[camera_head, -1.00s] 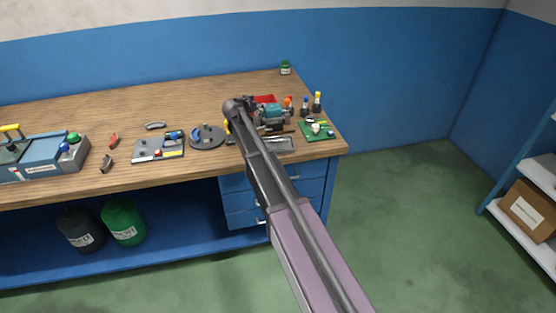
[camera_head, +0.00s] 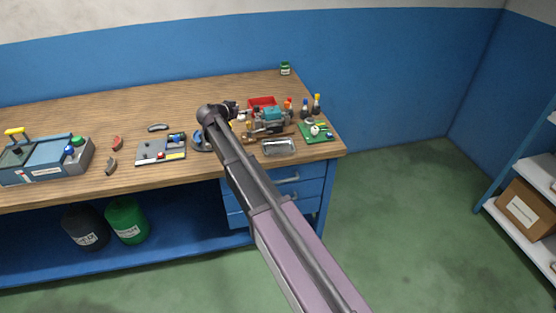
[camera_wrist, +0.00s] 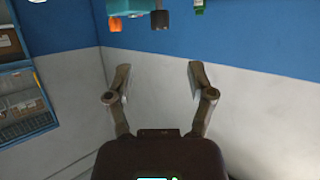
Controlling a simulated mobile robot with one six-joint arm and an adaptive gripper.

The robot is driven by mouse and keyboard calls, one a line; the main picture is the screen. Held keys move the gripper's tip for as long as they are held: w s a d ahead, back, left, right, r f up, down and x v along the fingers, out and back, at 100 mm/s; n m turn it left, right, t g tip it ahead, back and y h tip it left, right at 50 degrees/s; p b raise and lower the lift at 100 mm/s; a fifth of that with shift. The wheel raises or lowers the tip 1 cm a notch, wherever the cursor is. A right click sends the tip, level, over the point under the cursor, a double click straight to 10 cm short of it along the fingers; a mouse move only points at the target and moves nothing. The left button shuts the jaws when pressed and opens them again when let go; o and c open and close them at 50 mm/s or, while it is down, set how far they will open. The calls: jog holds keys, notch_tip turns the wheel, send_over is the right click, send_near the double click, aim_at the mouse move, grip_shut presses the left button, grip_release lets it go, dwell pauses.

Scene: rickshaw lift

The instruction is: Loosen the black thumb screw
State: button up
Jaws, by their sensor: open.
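In the wrist view, a short dark cylindrical knob (camera_wrist: 160,19) shows at the top edge, beside a teal body (camera_wrist: 130,6); it looks like the black thumb screw. The teal device (camera_head: 272,114) stands at the right end of the bench in the head view, where I cannot make out the screw. My gripper (camera_wrist: 159,80) is open and empty, its two fingers apart, with the knob beyond the fingertips and not touched. In the head view my gripper (camera_head: 232,108) is just left of the teal device, partly hidden by my arm.
Bare bench top (camera_head: 150,100) lies behind the left-hand items.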

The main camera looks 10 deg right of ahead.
jog(key=s+d+f+n+g+y+p, duration=0.1)
jog(key=s+d+f+g, duration=0.1)
jog(key=s, duration=0.6)
jog(key=s+d+f+n+g+y, duration=0.2)
jog(key=s+d, duration=0.1)
jog(key=s, duration=0.5)
jog(key=s+d+f+n+g+y+p, duration=0.1)
jog(key=s+d+f+g+y, duration=0.1)
jog(key=s, duration=0.7)
jog(key=shift+d+f+n+g+p, duration=0.3)
jog(key=shift+d+n+g, duration=0.1)
jog(key=shift+g, duration=0.1)
jog(key=s+f+n+g+y, duration=0.1)
jog(key=s+n+y, duration=0.3)
jog(key=s, duration=0.9)
jog(key=shift+s+a+f+g+y, duration=0.3)
jog(key=shift+a+f+g, duration=0.15)
jog(key=shift+g, duration=0.35)
